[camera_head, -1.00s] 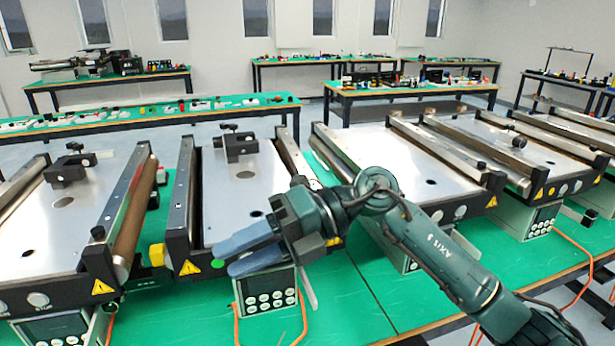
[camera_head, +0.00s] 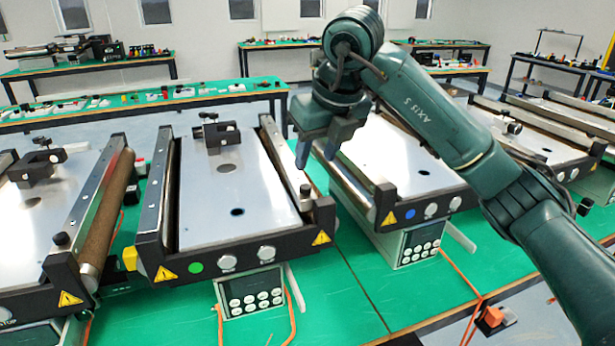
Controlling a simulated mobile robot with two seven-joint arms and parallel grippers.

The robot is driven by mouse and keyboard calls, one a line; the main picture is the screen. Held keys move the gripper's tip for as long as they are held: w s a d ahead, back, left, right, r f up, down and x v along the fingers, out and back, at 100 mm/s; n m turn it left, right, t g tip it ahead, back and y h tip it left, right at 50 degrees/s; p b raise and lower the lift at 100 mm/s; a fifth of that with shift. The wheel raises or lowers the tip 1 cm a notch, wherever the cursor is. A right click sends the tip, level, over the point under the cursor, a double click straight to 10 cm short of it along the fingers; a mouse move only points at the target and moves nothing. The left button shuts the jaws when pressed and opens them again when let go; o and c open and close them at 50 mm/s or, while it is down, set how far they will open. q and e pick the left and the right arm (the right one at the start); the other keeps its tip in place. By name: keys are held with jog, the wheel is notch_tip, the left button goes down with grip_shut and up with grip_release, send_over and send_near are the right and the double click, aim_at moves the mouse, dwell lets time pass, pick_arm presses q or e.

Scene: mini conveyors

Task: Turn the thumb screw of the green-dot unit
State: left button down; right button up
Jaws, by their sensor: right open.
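The green-dot unit is the mini conveyor with a green dot (camera_head: 196,267) on its black front frame. Its metal plate (camera_head: 235,185) lies flat between two side rails. A small dark thumb screw (camera_head: 305,190) stands at the front end of its right rail. My right gripper (camera_head: 316,158) is open and empty, its fingers pointing down. In the picture the fingertips show just above the thumb screw, apart from it. How far they are from it in depth is hard to tell. My left gripper is not in view.
A similar unit with a blue dot (camera_head: 431,209) stands to the right, partly behind my right arm. Another conveyor (camera_head: 40,205) stands to the left. A control box (camera_head: 256,292) with buttons sits under the green-dot unit's front. Orange cables lie on the green bench.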

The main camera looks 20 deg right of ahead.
aim_at(306, 187)
jog(key=x, duration=0.7)
jog(key=shift+w+f+p, duration=0.1)
jog(key=shift+p, duration=0.3)
jog(key=shift+c, duration=0.4)
grip_shut()
